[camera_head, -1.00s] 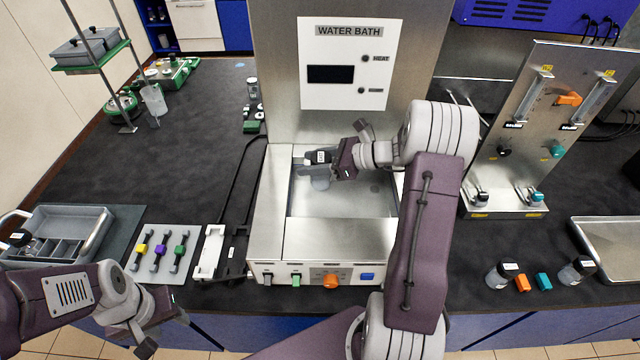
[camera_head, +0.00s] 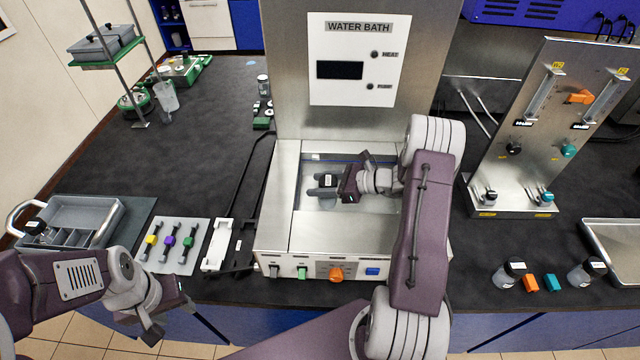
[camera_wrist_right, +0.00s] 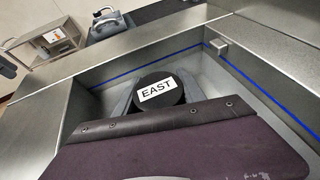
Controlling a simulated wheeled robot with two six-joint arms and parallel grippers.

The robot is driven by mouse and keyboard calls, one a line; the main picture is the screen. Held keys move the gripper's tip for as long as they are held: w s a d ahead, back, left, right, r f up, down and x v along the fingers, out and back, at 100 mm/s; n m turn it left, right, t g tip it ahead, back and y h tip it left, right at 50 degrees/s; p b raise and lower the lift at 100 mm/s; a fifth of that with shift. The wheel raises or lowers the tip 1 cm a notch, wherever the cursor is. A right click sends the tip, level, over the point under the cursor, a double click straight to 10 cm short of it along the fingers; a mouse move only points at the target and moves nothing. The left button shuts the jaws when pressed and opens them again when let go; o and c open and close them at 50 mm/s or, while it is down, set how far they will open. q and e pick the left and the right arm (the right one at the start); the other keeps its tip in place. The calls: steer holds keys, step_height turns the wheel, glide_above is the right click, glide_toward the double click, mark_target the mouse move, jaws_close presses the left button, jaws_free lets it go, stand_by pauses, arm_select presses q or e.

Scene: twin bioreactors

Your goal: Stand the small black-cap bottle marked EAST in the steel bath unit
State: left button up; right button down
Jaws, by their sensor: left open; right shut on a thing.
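The steel bath unit (camera_head: 275,225) stands in the middle of the bench under a WATER BATH panel. My right gripper (camera_head: 332,188) reaches into its open basin from the right. It is shut on the small bottle, whose black cap (camera_head: 327,181) shows between the fingers. In the right wrist view the black cap (camera_wrist_right: 158,92) carries a white EAST label and sits inside the basin, below the rim. The bottle's body is mostly hidden, so I cannot tell whether it touches the basin floor. My left gripper (camera_head: 168,315) is open and empty at the bench's front edge.
Two more black-cap bottles (camera_head: 509,273) (camera_head: 587,270) stand at the right with orange and teal blocks between them. A steel flow panel (camera_head: 540,130) is behind them. A plate of coloured clips (camera_head: 172,245) and a grey tray (camera_head: 75,222) lie at the left.

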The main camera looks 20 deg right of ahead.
steer(key=shift+w+f, duration=0.25)
steer(key=shift+w, duration=0.05)
steer(key=c, duration=0.7)
jaws_free()
steer(key=shift+s+r, duration=0.1)
steer(key=shift+s, duration=0.05)
steer(key=shift+r, duration=0.1)
steer(key=shift+s+d, duration=0.1)
steer(key=shift+d, duration=0.25)
steer(key=b+v, duration=0.1)
steer(key=v, duration=1)
steer(key=shift+s+d+r, duration=0.1)
steer(key=shift+s+r, duration=0.05)
steer(key=shift+r, duration=0.05)
